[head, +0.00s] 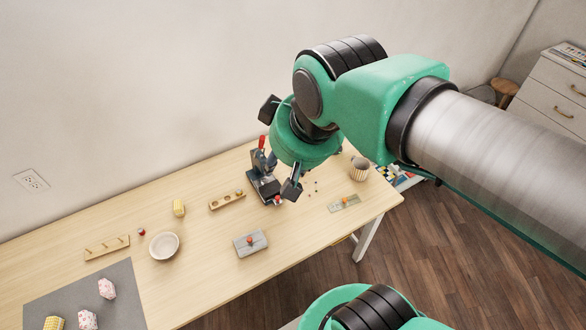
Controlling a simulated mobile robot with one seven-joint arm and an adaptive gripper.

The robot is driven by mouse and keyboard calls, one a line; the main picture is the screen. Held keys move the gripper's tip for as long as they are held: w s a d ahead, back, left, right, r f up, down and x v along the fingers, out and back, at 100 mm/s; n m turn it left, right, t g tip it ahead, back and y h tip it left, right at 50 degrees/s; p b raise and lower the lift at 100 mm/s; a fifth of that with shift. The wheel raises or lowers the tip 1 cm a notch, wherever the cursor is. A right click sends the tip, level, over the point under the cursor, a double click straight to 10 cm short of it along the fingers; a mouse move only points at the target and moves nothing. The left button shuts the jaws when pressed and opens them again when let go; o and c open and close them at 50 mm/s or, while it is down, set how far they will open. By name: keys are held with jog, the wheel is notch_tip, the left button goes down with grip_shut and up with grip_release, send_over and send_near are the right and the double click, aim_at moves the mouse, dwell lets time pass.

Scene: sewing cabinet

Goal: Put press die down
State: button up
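A dark hand press (256,182) with a red-tipped lever stands on the table near the wall. My gripper (286,194) is lowered close beside the press; the wrist and arm hide most of it, and I cannot see whether it is open or shut. A tiny red-and-pale piece (278,201) shows by the press base and the fingers, perhaps a die; I cannot tell whether it is held. A wooden holder (227,200) with small round pieces lies left of the press.
The wooden table (205,235) also bears a grey block with a red knob (250,242), a plate with an orange knob (345,203), a cup (359,169), a bowl (164,246), a yellow spool (179,208), a pegged rack (107,247) and a grey mat (120,290).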

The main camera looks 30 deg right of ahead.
jog(key=shift+s+d+f, duration=0.2)
jog(key=shift+s+f, duration=0.05)
jog(key=shift+s, duration=0.35)
jog(key=shift+s+d+f, duration=0.15)
jog(key=shift+s+f, duration=0.1)
jog(key=shift+s, duration=0.35)
notch_tip(320, 180, down, 6)
jog(key=b, duration=0.5)
jog(key=shift+r+b, duration=0.15)
jog(key=shift+b, duration=0.25)
